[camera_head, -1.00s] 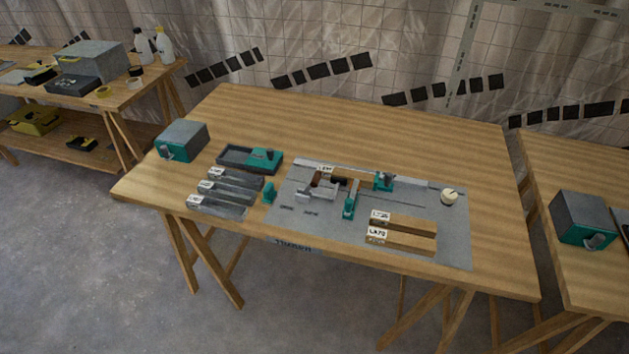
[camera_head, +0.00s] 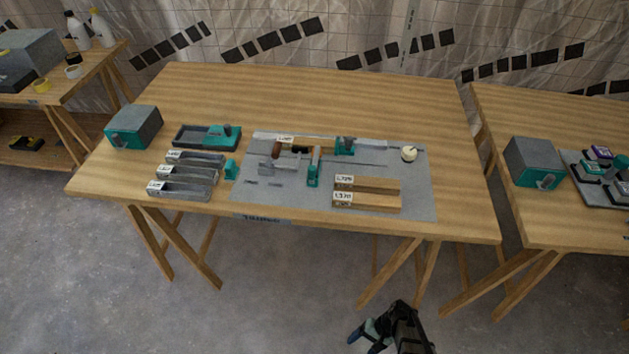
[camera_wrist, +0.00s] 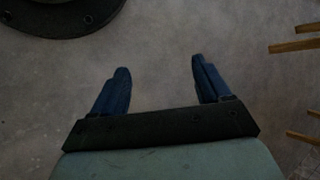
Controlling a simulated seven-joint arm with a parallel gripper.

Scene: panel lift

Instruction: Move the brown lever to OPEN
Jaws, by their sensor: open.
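A small brown lever handle (camera_head: 278,150) stands at the left of the fixture on the grey mat (camera_head: 415,190) in the head view. Any OPEN marking is too small to read. My gripper (camera_head: 352,338) is at the bottom of the head view, in front of the table and far from the lever. In the wrist view my gripper (camera_wrist: 158,78) has two blue fingers spread wide with only bare floor between them. The lever is out of the wrist view.
The wooden table (camera_head: 330,95) also holds labelled grey trays (camera_head: 182,190), wooden blocks (camera_head: 365,200), a teal-and-grey box (camera_head: 134,127) and a white knob (camera_head: 409,153). A second table (camera_head: 575,230) stands to the right. The table's back half is clear.

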